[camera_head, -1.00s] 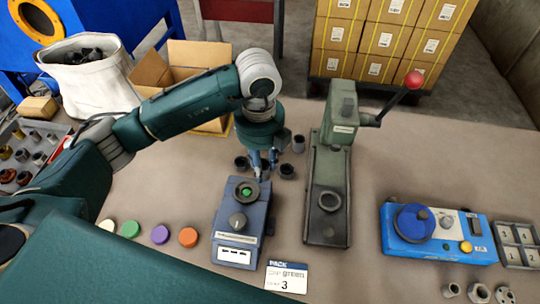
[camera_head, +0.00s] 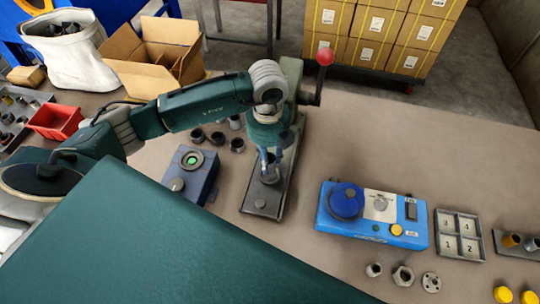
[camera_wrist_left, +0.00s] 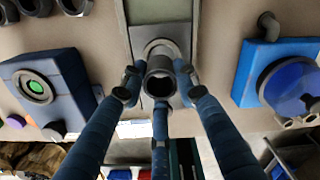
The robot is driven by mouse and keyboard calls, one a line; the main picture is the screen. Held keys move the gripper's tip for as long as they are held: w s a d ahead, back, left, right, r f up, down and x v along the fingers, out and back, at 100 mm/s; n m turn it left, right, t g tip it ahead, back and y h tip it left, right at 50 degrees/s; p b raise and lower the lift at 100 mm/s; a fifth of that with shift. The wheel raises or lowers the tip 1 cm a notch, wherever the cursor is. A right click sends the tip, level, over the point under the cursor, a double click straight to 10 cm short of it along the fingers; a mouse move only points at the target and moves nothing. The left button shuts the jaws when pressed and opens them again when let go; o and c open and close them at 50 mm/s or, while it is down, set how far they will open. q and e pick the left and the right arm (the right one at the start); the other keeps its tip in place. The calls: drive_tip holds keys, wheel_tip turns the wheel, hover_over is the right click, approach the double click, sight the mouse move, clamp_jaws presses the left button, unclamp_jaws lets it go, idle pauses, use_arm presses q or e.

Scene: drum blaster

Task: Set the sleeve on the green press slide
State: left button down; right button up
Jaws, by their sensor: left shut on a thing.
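The green press (camera_head: 296,125) stands behind my left arm, and its slide base (camera_head: 262,205) reaches toward me. My left gripper (camera_head: 268,160) is over that slide and shut on a dark grey sleeve (camera_head: 270,176). In the left wrist view the fingers (camera_wrist_left: 160,92) close around the sleeve (camera_wrist_left: 160,78), its open end showing. A round seat (camera_wrist_left: 158,48) on the slide shows just behind the sleeve. I cannot tell whether the sleeve touches the seat. My right gripper is not in view.
A grey-blue box with a green button (camera_head: 192,160) stands left of the press, with several loose sleeves (camera_head: 217,138) behind it. A blue machine (camera_head: 372,215) and a numbered tray (camera_head: 459,235) are at the right. The press lever has a red knob (camera_head: 325,57).

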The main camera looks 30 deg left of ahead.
use_arm(q)
wheel_tip(320, 180, down, 2)
drive_tip(key=shift+d+f+b, duration=0.15)
drive_tip(key=shift+f+b, duration=0.05)
drive_tip(key=shift+b, duration=0.45)
drive_tip(key=shift+f+b, duration=0.4)
drive_tip(key=shift+f, duration=0.3)
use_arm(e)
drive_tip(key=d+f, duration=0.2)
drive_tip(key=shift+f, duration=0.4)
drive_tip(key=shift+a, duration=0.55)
use_arm(q)
drive_tip(key=shift+f, duration=0.1)
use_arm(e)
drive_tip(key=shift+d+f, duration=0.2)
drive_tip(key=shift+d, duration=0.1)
use_arm(q)
drive_tip(key=shift+f+b, duration=0.5)
drive_tip(key=shift+b, duration=0.2)
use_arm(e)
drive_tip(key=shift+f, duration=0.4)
use_arm(q)
drive_tip(key=c, duration=1.6)
unclamp_jaws()
drive_tip(key=shift+r, duration=0.1)
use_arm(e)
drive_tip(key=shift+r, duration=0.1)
